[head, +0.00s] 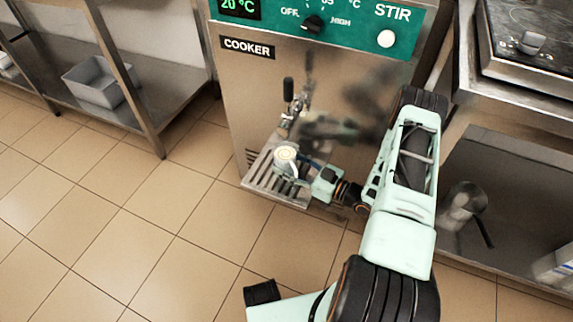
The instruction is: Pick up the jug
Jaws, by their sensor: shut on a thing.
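The jug (285,160) is a small pale vessel with a light-coloured round top, upright at the drip tray (262,181) below the cooker's tap. My gripper (302,169) reaches in from the right and is shut on the side of the jug. The fingertips are small and partly hidden against the jug. I cannot tell whether the jug's base touches the tray or hangs just above it.
The tap (294,107) with its black lever stands just above the jug on the steel cooker (250,90). A steel pan (464,198) lies on the lower shelf at right. A grey bin (95,82) sits on the left shelf. The tiled floor is clear.

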